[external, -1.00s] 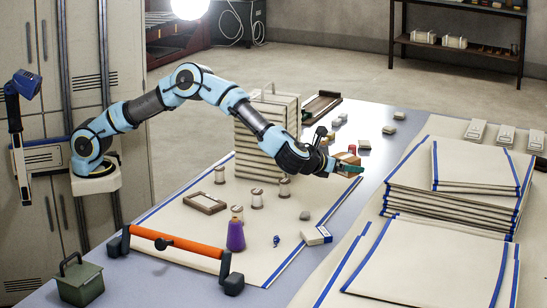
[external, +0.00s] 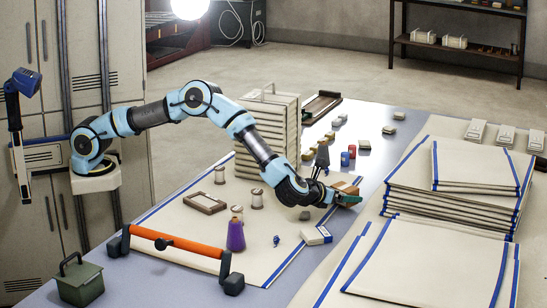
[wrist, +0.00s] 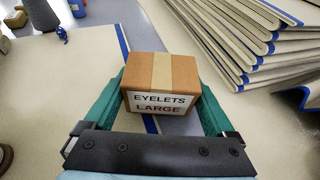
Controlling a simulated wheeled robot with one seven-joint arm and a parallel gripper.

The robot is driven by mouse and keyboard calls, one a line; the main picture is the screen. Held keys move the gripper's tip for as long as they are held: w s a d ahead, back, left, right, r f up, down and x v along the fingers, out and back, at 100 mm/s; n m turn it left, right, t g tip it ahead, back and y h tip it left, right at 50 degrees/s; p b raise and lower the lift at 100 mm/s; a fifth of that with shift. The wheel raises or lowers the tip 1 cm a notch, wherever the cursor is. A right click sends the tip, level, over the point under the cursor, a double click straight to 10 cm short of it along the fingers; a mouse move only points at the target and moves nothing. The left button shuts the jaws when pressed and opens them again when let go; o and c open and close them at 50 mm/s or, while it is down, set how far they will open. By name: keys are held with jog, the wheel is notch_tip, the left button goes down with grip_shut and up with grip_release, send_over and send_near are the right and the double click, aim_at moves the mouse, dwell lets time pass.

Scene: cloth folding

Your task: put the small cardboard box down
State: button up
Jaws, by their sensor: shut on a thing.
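The small cardboard box (wrist: 162,76) is brown with a pale tape strip and a label reading "EYELETS LARGE". It sits between the green fingers of my gripper (wrist: 160,105) in the wrist view, and both fingers press on its sides. In the external view my gripper (external: 347,194) holds the box (external: 343,187) near the right edge of the cloth mat (external: 275,250). I cannot tell for sure whether the box's underside touches anything.
Stacked folded cloths (external: 450,190) lie to the right. A tall cloth stack (external: 268,135) stands behind the arm. A purple cone spool (external: 236,235), a white box (external: 317,235), and an orange-handled bar (external: 178,246) are on the near side. A strip of bare table (external: 385,160) runs between mat and stacks.

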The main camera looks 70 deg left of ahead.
jog(key=shift+f+b, duration=0.35)
jog(key=shift+b, duration=0.05)
jog(key=o, duration=1.3)
jog(key=shift+r+p, duration=0.6)
jog(key=shift+p, duration=0.1)
jog(key=b+v, duration=0.1)
jog(key=v, duration=1.1)
jog(key=shift+f, duration=0.2)
